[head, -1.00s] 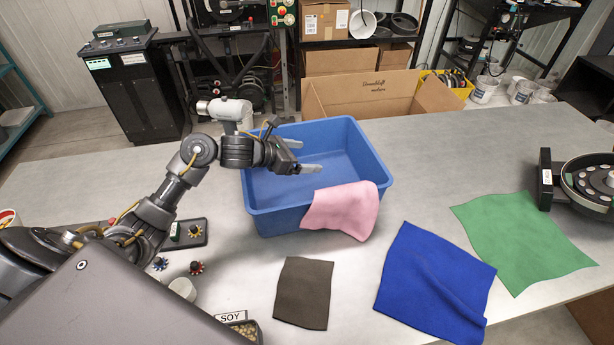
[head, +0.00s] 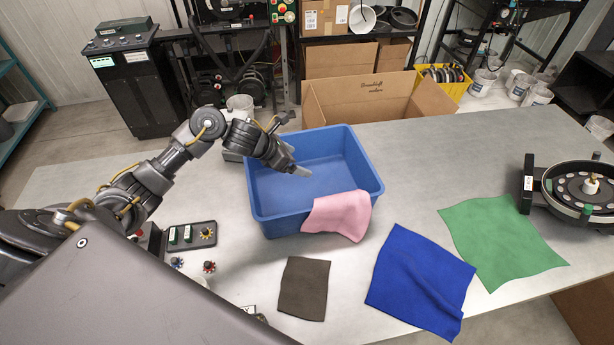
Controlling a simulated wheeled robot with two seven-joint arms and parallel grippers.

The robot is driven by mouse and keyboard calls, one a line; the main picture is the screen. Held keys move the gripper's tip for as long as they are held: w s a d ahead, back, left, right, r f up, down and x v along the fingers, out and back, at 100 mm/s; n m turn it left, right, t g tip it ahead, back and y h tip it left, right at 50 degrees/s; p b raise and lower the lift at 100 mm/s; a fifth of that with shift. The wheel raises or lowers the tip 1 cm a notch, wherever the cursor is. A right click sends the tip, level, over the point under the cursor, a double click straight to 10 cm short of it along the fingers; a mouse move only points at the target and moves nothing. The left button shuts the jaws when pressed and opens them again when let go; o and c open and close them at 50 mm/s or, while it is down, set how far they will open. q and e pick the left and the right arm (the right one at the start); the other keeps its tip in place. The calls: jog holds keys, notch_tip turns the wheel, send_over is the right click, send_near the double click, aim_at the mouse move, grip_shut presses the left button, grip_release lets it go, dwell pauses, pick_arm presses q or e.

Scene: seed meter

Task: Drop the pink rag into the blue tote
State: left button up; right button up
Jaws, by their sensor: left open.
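The pink rag (head: 338,216) hangs over the front right rim of the blue tote (head: 283,224). Part of it lies over the rim and the rest drapes down the outside of the front wall. The tote stands on the grey table, and the floor that shows inside it looks empty. My left gripper (head: 298,172) is open and empty over the left part of the tote, to the left of the rag and apart from it. My right gripper is not in view.
On the table lie a dark brown cloth (head: 304,288), a blue cloth (head: 420,282) and a green cloth (head: 500,240). A round seed meter (head: 575,190) stands at the right. A cardboard box (head: 365,98) is behind the tote.

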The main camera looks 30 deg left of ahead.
pick_arm(q)
jog(key=shift+s+a+r, duration=0.15)
jog(key=shift+a+r, duration=0.05)
jog(key=shift+r, duration=0.15)
jog(key=shift+r, duration=0.1)
jog(key=b+v, duration=0.3)
jog(key=v, duration=0.7)
jog(key=shift+r, duration=0.4)
jog(key=shift+s, duration=0.1)
